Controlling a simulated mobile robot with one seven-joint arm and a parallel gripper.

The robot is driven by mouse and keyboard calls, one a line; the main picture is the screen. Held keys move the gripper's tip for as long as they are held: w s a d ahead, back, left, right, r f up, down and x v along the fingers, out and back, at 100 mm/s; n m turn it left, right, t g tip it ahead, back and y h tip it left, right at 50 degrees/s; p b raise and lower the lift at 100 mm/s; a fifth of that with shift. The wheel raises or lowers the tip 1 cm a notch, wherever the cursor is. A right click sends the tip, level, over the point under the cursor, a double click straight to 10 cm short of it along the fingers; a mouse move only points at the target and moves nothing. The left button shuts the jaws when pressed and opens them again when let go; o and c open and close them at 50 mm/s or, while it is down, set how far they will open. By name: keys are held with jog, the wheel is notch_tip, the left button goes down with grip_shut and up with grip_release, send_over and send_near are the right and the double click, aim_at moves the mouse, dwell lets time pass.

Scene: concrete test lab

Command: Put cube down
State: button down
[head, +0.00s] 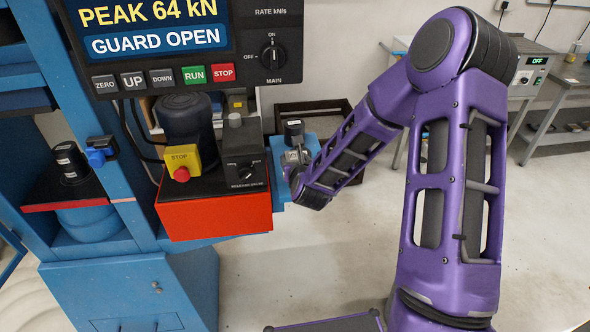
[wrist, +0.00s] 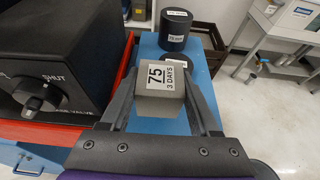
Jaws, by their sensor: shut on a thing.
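The cube (wrist: 160,105) is grey, with a white label reading "75 3 DAYS" on it. My gripper (wrist: 162,76) is shut on it, one dark finger on each side. The cube is over a narrow blue shelf (wrist: 201,72); whether its underside touches the shelf is hidden. In the head view my gripper (head: 297,160) is at the blue shelf (head: 279,190) to the right of the red cabinet, and my wrist hides much of it.
A black labelled cylinder (wrist: 177,30) stands on the shelf beyond the cube, with a dark labelled piece (wrist: 180,66) nearer. A black control box with a knob (wrist: 45,92) is close on the left. A machine with a screen (head: 152,42) reads "GUARD OPEN". Open floor is on the right.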

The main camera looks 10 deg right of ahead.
jog(key=shift+f, duration=1.95)
jog(key=shift+f+b, duration=0.15)
jog(key=shift+b, duration=0.2)
jog(key=shift+c, duration=0.6)
grip_release()
